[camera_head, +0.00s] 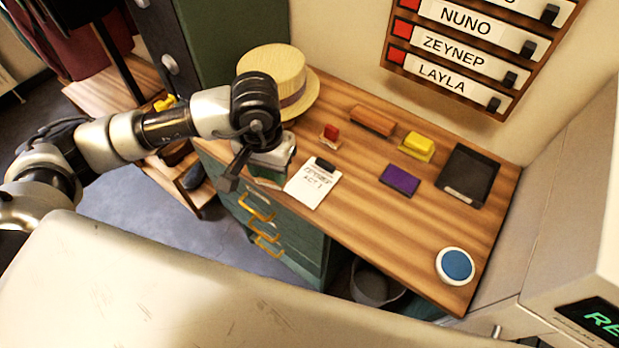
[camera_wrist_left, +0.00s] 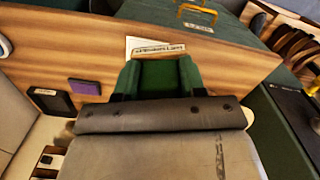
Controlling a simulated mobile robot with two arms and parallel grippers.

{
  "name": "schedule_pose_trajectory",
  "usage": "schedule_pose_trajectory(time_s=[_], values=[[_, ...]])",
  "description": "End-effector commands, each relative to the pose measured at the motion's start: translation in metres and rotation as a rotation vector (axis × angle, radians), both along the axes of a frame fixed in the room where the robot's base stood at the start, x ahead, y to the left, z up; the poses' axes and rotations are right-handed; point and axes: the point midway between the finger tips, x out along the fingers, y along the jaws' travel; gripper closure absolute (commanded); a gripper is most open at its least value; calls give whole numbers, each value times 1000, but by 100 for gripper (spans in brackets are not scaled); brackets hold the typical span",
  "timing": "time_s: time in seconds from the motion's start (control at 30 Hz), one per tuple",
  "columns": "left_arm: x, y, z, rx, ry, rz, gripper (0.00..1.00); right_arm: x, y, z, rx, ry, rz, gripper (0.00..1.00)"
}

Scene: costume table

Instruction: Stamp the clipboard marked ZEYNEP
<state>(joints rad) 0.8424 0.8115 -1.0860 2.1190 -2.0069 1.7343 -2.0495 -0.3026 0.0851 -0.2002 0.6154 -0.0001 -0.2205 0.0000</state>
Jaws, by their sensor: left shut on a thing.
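The clipboard (camera_head: 312,188) lies on the tabletop near its front edge, with white paper and a dark clip. Its writing looks like ZEYNEP ACT 1. My left gripper (camera_head: 268,176) is just left of the clipboard. It is shut on a green stamp (camera_wrist_left: 158,75) with a wooden edge bearing small writing. In the left wrist view the clipboard's white paper (camera_wrist_left: 133,43) shows partly, the rest hidden behind the stamp. A purple ink pad (camera_head: 400,180) lies to the clipboard's right. My right gripper is not in view.
A straw hat (camera_head: 275,75) sits at the back left. A red stamp (camera_head: 331,132), a brown block (camera_head: 372,120), a yellow stamp (camera_head: 418,143), a black tray (camera_head: 468,175) and a blue round button (camera_head: 457,265) are on the table. The right front is mostly clear.

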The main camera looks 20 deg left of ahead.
Motion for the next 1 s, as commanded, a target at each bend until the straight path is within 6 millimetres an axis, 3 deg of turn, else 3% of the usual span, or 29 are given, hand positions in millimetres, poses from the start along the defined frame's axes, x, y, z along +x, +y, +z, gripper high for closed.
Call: schedule_pose_trajectory(time_s=[0.1,0.17,0.27,0.37,0.43,0.53,0.8,1.0], values=[[27,-20,-12,-10,7,-91,75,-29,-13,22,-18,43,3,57],[39,-28,-23,-7,6,-143,75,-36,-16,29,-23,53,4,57],[54,-38,-39,3,-1,-220,75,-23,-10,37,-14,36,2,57],[63,-43,-51,11,-10,-271,75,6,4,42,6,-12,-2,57],[65,-44,-56,16,-13,-288,75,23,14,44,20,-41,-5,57],[66,-45,-62,17,-14,-295,75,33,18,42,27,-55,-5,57],[66,-45,-85,16,-13,-292,75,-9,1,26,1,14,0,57],[66,-44,-106,16,-13,-292,75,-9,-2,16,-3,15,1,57]])
